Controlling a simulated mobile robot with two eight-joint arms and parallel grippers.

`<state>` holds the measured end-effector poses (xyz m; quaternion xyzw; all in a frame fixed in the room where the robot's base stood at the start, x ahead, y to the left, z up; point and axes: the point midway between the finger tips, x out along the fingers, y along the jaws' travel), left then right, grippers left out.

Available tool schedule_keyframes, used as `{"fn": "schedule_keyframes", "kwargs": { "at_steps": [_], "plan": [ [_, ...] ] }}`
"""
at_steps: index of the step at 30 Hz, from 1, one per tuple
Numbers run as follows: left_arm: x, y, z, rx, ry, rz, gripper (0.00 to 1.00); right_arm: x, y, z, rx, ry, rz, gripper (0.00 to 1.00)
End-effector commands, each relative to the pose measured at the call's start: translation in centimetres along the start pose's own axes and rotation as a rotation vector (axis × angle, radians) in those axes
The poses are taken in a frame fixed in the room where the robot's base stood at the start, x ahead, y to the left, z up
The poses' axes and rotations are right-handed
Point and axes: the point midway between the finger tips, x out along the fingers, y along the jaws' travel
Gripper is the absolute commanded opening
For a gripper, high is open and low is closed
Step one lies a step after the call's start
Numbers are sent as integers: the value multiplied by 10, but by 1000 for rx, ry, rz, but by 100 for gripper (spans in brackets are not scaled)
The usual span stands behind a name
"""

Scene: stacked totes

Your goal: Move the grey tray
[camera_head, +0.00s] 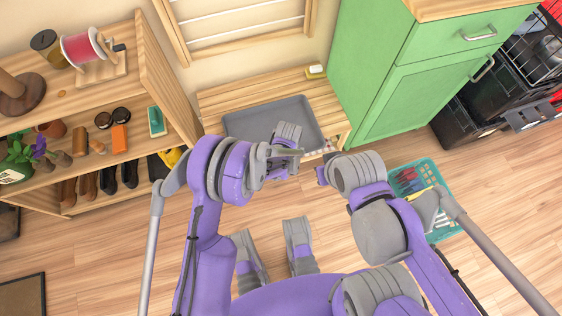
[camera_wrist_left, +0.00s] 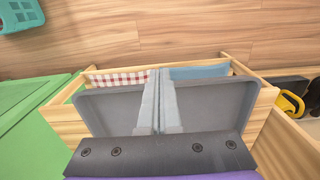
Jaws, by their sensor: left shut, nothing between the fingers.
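The grey tray (camera_head: 250,121) is a shallow rectangle lying on top of a low wooden bench (camera_head: 225,97) against the back wall. It fills much of the left wrist view (camera_wrist_left: 215,105). My left gripper (camera_head: 298,152) is over the tray's front side in the head view. Its two fingers (camera_wrist_left: 158,92) are together and empty in the left wrist view, across the middle of the tray. Whether they touch it is unclear. My arm hides the tray's front edge in the head view. My right gripper (camera_head: 321,174) is right of the left one; its fingers cannot be made out.
A green cabinet (camera_head: 400,80) stands right of the bench, a wooden shelf (camera_head: 165,75) left. A yellow-and-white item (camera_head: 315,72) lies at the bench's back right. A teal basket (camera_head: 437,172) is on the floor. Checkered cloth (camera_wrist_left: 115,79) and blue cloth (camera_wrist_left: 200,72) show at the bench front.

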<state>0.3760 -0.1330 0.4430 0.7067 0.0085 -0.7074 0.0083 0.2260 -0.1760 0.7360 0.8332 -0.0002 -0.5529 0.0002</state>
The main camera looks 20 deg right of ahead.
Motion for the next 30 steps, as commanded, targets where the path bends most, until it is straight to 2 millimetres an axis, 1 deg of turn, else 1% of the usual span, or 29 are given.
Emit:
{"fn": "schedule_keyframes", "kwargs": {
  "at_steps": [5, 12, 15, 18, 21, 24, 30],
  "plan": [
    [29, 0, 0, -1, 0, 0, 0, 7, 0, 2, 0, -3, 0, 0],
    [82, 0, -1, -1, 0, 1, 0, 19, 0, 6, 0, -7, 0, 0],
    [98, -1, -3, -1, 1, 1, 0, 23, 0, 7, 0, -8, 0, 0],
    [94, -1, -21, -2, 1, 0, 0, 23, 0, 7, 0, -8, 0, 0],
    [94, -1, -32, -1, 1, 1, 0, 24, 0, 8, 0, -9, 0, 0],
    [93, -1, -38, -1, 1, 1, 0, 25, 0, 8, 0, -9, 0, 0],
    [93, -1, -41, 0, 1, 1, 0, 25, 0, 8, 0, -9, 0, 0]
  ]
}}
